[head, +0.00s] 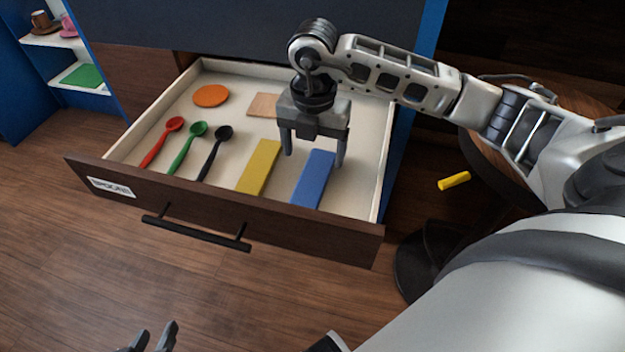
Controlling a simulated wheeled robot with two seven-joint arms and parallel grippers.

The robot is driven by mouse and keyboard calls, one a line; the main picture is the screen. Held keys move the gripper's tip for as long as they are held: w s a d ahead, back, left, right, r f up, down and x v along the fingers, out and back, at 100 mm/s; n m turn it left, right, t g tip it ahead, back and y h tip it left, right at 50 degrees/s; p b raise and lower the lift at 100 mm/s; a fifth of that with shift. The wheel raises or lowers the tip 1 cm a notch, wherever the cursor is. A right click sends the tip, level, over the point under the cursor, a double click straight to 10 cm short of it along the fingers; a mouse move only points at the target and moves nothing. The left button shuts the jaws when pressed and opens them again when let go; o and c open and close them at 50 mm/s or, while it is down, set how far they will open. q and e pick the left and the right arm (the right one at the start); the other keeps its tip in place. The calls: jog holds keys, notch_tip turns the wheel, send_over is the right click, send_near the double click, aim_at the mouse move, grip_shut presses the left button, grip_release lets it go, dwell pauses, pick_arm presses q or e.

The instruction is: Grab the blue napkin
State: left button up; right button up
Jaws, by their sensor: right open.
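The blue napkin (313,183) is a flat folded rectangle lying in the open drawer, near its front right. My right gripper (314,160) points down with its jaws open over the far end of the blue napkin. One finger shows on each side of it, and the gripper's height above it is hard to judge. Nothing is held in it. My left gripper (152,339) shows only its fingertips at the bottom edge, in front of the drawer; the rest is cut off.
The drawer (300,223) also holds a yellow folded napkin (259,168), red (161,142), green (187,147) and dark (215,152) spoons, an orange disc (210,95) and a tan square (263,105). A yellow object (454,181) is at right, outside the drawer.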

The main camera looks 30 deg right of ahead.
aim_at(313, 175)
notch_tip(313, 175, down, 6)
jog(key=shift+a+r+b, duration=0.1)
jog(key=shift+b, duration=0.5)
pick_arm(q)
jog(key=shift+w+d+f+g, duration=0.1)
jog(key=shift+d+f+g, duration=0.05)
jog(key=shift+f, duration=0.4)
jog(key=shift+w+d+f+g, duration=0.1)
jog(key=shift+f+g, duration=0.05)
jog(key=shift+f, duration=0.4)
pick_arm(e)
jog(key=c, duration=1.1)
